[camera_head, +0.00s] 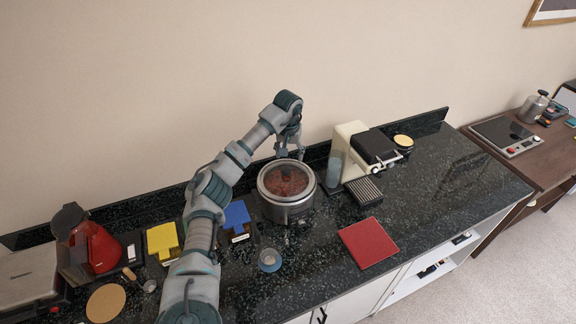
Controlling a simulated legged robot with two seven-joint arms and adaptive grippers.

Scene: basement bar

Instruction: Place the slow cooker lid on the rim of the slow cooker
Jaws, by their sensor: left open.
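The slow cooker (288,211) is a round metal pot standing on the dark counter, with reddish-brown food showing inside. A clear round lid with a pale edge and a dark knob, the slow cooker lid (272,184), appears to lie over its top; I cannot tell whether it is seated evenly all around. My left arm reaches over from the left, and my left gripper (291,154) points down at the far side of the cooker. It is open and looks empty, close behind the lid. My right gripper is not in view.
A cream coffee machine (348,141) stands right of the cooker, with a red mat (368,242) in front. The counter's right end is clear.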

